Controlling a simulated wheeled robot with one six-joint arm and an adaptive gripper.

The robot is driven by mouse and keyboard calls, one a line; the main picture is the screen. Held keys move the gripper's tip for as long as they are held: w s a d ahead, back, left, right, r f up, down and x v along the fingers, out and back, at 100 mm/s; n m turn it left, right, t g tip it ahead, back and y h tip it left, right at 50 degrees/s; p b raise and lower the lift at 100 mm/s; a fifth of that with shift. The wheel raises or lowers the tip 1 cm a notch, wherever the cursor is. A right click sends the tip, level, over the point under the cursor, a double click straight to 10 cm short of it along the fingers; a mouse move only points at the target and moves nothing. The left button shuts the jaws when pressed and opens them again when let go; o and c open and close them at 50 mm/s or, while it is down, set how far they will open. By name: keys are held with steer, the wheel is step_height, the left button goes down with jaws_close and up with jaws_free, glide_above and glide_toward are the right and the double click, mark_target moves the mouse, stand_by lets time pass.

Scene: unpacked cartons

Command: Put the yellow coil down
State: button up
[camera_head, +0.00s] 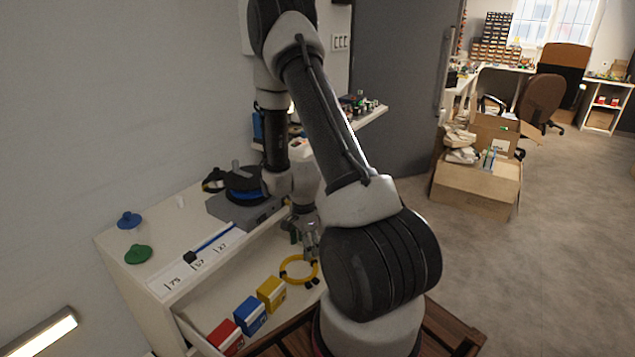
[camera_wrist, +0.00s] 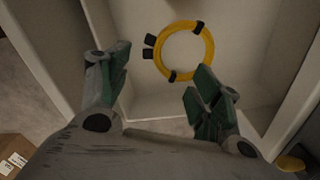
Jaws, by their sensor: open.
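The yellow coil (camera_head: 286,274) is a round loop of cable with black ties. It lies in the white open drawer (camera_head: 199,318), to the right of the yellow box. In the wrist view the coil (camera_wrist: 207,56) lies flat on the drawer's pale floor, beyond my fingers, with two black ends at its left. My gripper (camera_wrist: 160,95) is open with nothing between its green-padded fingers. In the head view my gripper (camera_head: 303,240) hangs just above the coil, partly hidden by my arm.
Red (camera_head: 225,337), blue (camera_head: 250,314) and yellow (camera_head: 271,292) boxes stand in a row in the drawer. The cabinet top (camera_head: 112,243) above holds blue and green knobs and a grey device (camera_head: 228,208). Cartons (camera_head: 478,188) stand on the floor at right.

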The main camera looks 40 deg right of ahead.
steer(key=s+a+r+n+t, duration=0.15)
steer(key=r+n, duration=0.35)
steer(key=r, duration=0.8)
steer(key=s+a+r+n+t, duration=0.1)
steer(key=a+r+n, duration=0.25)
steer(key=r, duration=0.95)
steer(key=s+a+r+n+t, duration=0.1)
steer(key=s+a+r+n, duration=0.2)
steer(key=s+r+n, duration=0.7)
steer(key=s+r, duration=0.4)
steer(key=s, duration=0.2)
steer(key=shift+a+n, duration=0.15)
steer(key=shift+n, duration=0.2)
steer(key=shift+t, duration=0.25)
